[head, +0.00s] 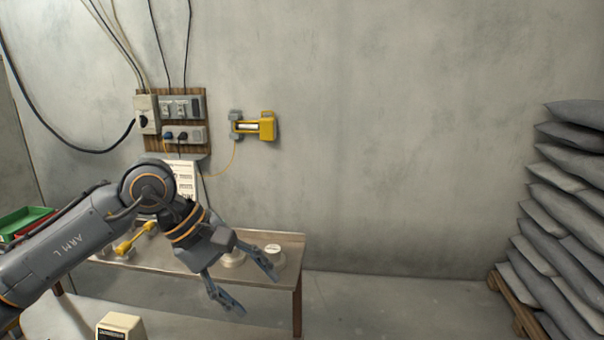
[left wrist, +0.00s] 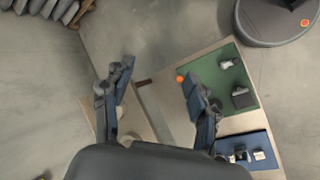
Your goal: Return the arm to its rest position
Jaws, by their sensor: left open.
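My left arm comes in from the left in the head view, raised in front of a metal-topped bench (head: 190,262) by the wall. My left gripper (head: 257,293) points down and right near the bench's right end. Its two fingers are spread and nothing is between them. It also shows in the left wrist view (left wrist: 156,72), with floor and a table edge beyond the fingers. Two pale round objects, one of them a white-topped cylinder (head: 274,256), stand on the bench behind the gripper. My right gripper is in neither view.
A yellow device (head: 267,126) and a socket panel (head: 182,108) are on the wall. Grey sacks (head: 565,210) are stacked at right. A beige box (head: 121,324) stands in front. The left wrist view shows a green mat (left wrist: 212,75) and a blue tray (left wrist: 262,140). Floor right of the bench is clear.

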